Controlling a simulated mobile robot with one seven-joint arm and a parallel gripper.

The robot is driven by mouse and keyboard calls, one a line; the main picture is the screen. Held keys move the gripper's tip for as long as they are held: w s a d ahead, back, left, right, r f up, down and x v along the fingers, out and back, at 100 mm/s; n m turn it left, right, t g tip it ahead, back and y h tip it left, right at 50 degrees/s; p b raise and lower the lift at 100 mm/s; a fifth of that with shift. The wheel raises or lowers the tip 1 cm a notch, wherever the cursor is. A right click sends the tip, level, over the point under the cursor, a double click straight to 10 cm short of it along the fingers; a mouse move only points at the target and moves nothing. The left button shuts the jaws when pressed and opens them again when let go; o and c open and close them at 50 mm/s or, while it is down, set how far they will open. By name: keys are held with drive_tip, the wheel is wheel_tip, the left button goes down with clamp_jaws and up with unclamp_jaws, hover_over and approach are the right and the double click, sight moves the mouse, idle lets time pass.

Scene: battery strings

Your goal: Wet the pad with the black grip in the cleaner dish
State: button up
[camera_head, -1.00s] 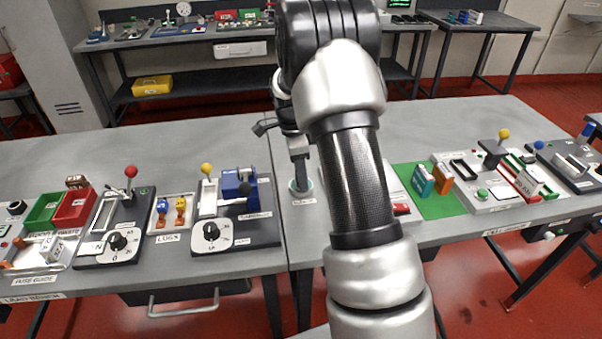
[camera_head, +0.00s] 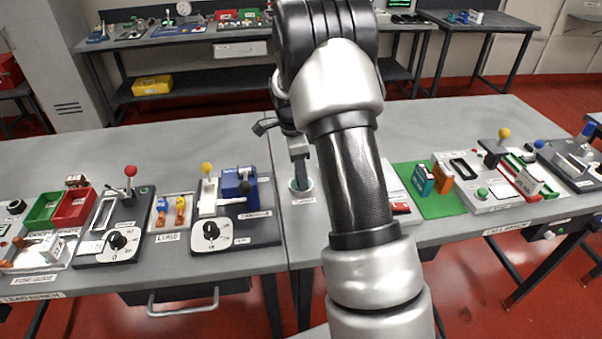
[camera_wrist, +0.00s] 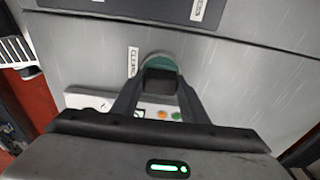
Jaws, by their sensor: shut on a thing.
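The cleaner dish (camera_head: 293,184) is a small round cup with a pale teal rim on the grey bench, right of the dark machine plate. In the wrist view its teal inside (camera_wrist: 160,61) shows just beyond my fingertips. My gripper (camera_head: 301,177) points down over the dish, with its tip at or inside the rim. In the wrist view my gripper (camera_wrist: 159,93) is shut on a dark block, the black grip (camera_wrist: 160,82). The pad under the grip is hidden, so I cannot tell whether it touches the dish's bottom.
A dark plate with a blue machine (camera_head: 238,187) stands close left of the dish. A green mat (camera_head: 430,204) with teal and orange blocks lies to the right, partly behind my arm. The bench behind the dish is clear.

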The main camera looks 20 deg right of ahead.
drive_tip(key=shift+r+p, duration=2.25)
drive_tip(key=shift+r, duration=1.25)
